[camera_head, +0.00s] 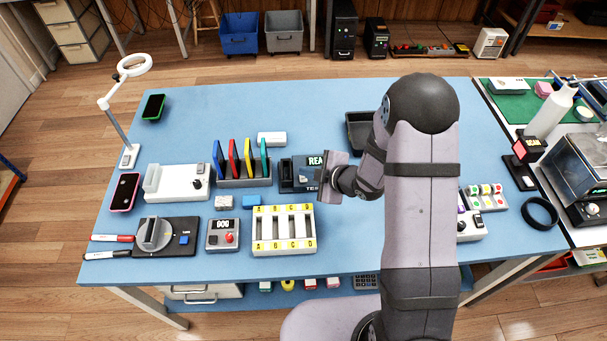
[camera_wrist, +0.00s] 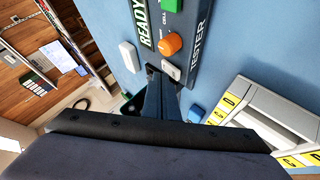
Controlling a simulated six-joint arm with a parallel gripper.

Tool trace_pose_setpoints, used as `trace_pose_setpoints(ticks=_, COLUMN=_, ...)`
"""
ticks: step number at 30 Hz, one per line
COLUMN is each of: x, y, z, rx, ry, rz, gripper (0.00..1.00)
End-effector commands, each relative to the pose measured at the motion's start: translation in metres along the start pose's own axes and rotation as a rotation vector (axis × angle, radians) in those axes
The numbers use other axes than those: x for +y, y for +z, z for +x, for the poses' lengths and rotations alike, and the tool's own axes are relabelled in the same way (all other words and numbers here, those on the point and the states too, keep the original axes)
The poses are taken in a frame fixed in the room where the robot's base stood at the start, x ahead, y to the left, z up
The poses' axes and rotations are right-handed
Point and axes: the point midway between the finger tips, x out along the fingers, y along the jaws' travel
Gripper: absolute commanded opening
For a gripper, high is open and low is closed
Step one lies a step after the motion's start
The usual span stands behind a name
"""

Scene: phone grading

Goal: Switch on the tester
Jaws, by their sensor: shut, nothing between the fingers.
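The tester (camera_head: 303,176) is a dark grey box near the middle of the blue table, partly hidden by my gripper in the head view. In the wrist view the tester (camera_wrist: 190,24) shows a READY display (camera_wrist: 143,22), a green button (camera_wrist: 171,5), an orange knob (camera_wrist: 171,44) and a small pale switch (camera_wrist: 171,70) near its end. My gripper (camera_wrist: 157,72) is shut and empty, its fingertips right beside the pale switch. I cannot tell whether they touch it. In the head view my gripper (camera_head: 322,188) is over the tester's right end.
A rack with coloured upright plates (camera_head: 244,181) stands left of the tester. A white sorter with yellow A–D labels (camera_head: 284,247) is in front, with a blue block (camera_head: 252,201) near it. A dark tray (camera_head: 359,132) lies behind.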

Motion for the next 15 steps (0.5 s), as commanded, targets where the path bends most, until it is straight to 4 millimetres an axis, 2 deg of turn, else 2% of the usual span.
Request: trace_pose_setpoints(ticks=15, x=0.0052, y=-0.0042, z=-0.0051, rx=0.002, ry=0.003, rz=-0.001, gripper=0.00)
